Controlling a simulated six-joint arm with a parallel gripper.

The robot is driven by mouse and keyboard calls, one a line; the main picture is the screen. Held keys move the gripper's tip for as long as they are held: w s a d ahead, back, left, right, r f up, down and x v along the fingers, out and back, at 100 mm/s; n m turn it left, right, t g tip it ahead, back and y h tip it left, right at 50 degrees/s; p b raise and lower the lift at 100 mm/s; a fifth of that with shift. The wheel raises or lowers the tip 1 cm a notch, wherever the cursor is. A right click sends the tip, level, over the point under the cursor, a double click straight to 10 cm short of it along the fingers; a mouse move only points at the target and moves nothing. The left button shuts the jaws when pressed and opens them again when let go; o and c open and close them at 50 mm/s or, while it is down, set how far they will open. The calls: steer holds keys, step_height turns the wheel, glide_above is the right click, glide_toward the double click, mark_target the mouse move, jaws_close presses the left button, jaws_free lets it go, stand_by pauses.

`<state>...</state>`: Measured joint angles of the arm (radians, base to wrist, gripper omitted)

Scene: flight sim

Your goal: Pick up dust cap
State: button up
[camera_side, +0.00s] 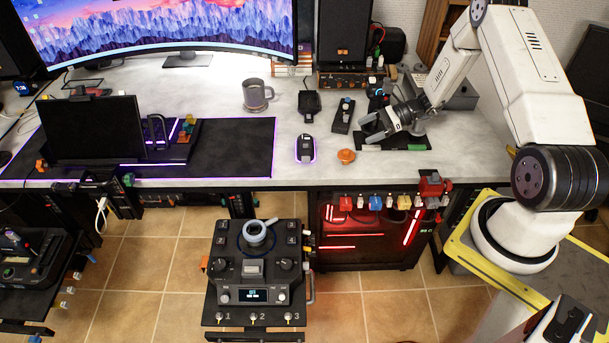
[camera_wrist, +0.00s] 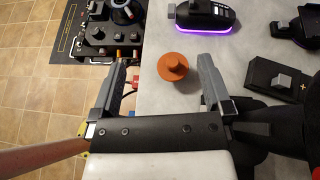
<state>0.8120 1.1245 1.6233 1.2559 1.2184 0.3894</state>
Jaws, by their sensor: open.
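The dust cap (camera_side: 346,156) is a small orange round piece with a raised knob, lying on the grey desk near its front edge. It also shows in the wrist view (camera_wrist: 173,66), standing knob up. My gripper (camera_side: 368,130) is open and empty, above the desk just behind and to the right of the cap in the side view. In the wrist view the two fingers of my gripper (camera_wrist: 162,73) are spread, and the cap appears between the fingertips, nearer the right one. The height gap between fingers and cap cannot be told. Nothing hides the cap.
A mouse with a purple glow (camera_side: 305,149) lies left of the cap. A black switch box (camera_side: 343,115) stands behind it. A mug (camera_side: 256,95) and a large curved monitor (camera_side: 170,30) are farther back. The desk edge drops off in front, above a control box (camera_side: 254,265).

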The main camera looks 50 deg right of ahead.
steer(key=shift+d+f+m+t, duration=0.35)
steer(key=shift+d+m+t, duration=0.25)
steer(key=shift+d, duration=0.2)
glide_toward(349, 156)
steer(key=w+a+f, duration=0.2)
steer(key=w, duration=0.1)
steer(key=shift+f, duration=0.1)
steer(key=shift+w+a+f, duration=0.15)
steer(key=shift+w+a, duration=0.2)
steer(key=shift+a, duration=0.05)
steer(key=shift+x, duration=3.15)
